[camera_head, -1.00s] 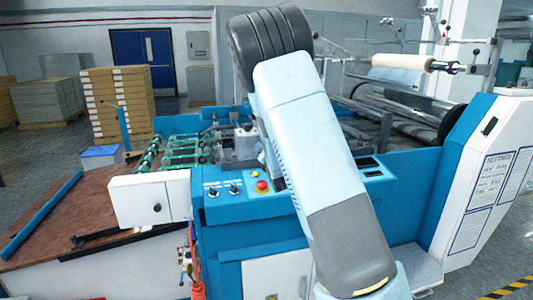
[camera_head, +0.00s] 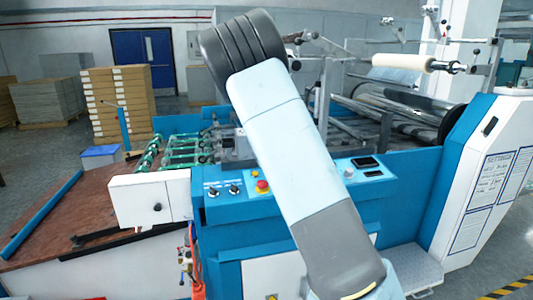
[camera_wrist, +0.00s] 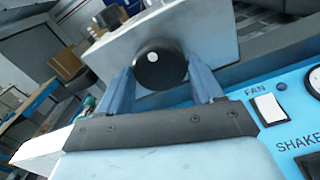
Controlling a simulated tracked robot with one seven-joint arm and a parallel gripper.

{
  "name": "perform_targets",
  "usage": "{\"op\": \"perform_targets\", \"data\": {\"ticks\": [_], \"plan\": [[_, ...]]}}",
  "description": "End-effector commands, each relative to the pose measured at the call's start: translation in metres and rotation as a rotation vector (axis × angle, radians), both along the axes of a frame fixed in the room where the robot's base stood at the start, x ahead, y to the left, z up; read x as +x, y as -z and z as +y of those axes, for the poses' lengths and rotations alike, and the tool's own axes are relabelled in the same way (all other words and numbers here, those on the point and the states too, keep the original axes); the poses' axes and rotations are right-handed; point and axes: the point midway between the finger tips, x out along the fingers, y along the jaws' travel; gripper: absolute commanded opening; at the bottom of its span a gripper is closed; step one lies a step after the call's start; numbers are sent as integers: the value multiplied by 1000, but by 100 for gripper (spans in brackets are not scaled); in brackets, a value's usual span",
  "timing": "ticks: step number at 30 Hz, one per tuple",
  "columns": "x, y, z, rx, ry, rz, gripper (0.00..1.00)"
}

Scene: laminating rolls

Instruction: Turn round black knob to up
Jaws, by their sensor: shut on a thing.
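In the wrist view a round black knob (camera_wrist: 161,75) with a white dot on its face stands on a grey metal plate (camera_wrist: 205,32). The knob's sides behind the fingers are partly hidden. In the head view my arm covers the gripper and this knob.
A blue control panel lies right of the gripper, with a white FAN switch (camera_wrist: 268,108) close by. The head view shows small dials and a red button (camera_head: 262,187) on the panel. A white box (camera_head: 130,200) stands at the machine's left.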

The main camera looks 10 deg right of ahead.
Motion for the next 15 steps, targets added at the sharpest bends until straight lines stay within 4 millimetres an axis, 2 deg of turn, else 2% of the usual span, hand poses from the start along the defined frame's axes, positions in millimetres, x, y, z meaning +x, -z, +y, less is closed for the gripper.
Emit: {"op": "perform_targets", "data": {"ticks": [6, 7, 14, 15], "plan": [[-1, 2, 0, 0, 1, 5, 35], [-1, 2, 0, 0, 1, 5, 68], [0, 1, 0, 1, 0, 2, 90], [0, 1, 0, 1, 0, 2, 90]]}}
